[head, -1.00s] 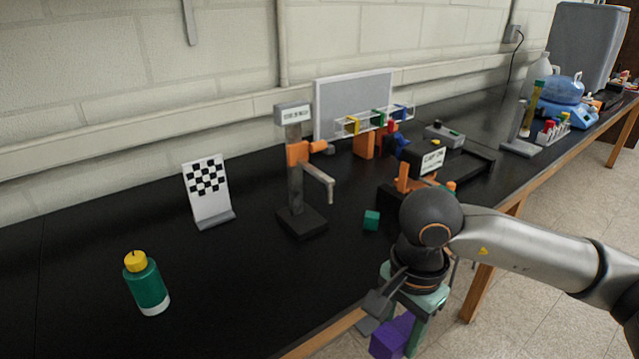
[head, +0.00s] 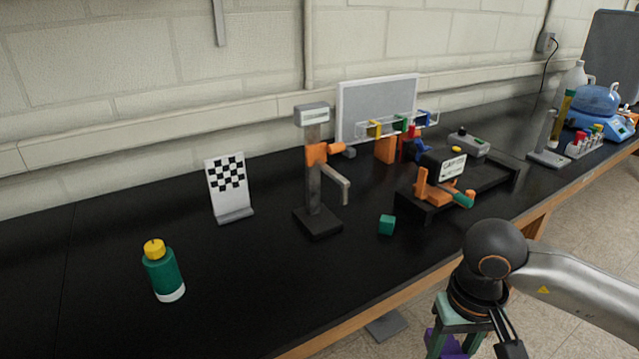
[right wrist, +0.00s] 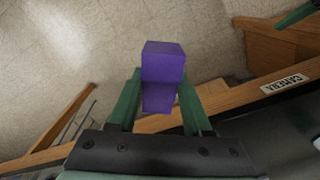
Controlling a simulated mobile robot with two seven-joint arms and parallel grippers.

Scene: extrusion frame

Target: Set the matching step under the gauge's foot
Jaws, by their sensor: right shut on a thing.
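The gauge (head: 316,180) stands upright on the black bench, with an orange slider and a grey arm whose foot (head: 345,190) hangs above the bench top. A small green block (head: 387,225) sits on the bench to the right of the gauge's base. My right gripper (head: 452,345) is off the bench's front edge, low in the head view. In the right wrist view it is shut on a purple stepped block (right wrist: 163,75), held between its green fingers over the floor. Only a sliver of the purple block shows in the head view. My left gripper is not in view.
A checkerboard stand (head: 229,190) and a green bottle with a yellow cap (head: 164,270) stand left of the gauge. A black fixture with orange parts (head: 450,190) stands to the right. A clear rack (head: 398,123) is behind.

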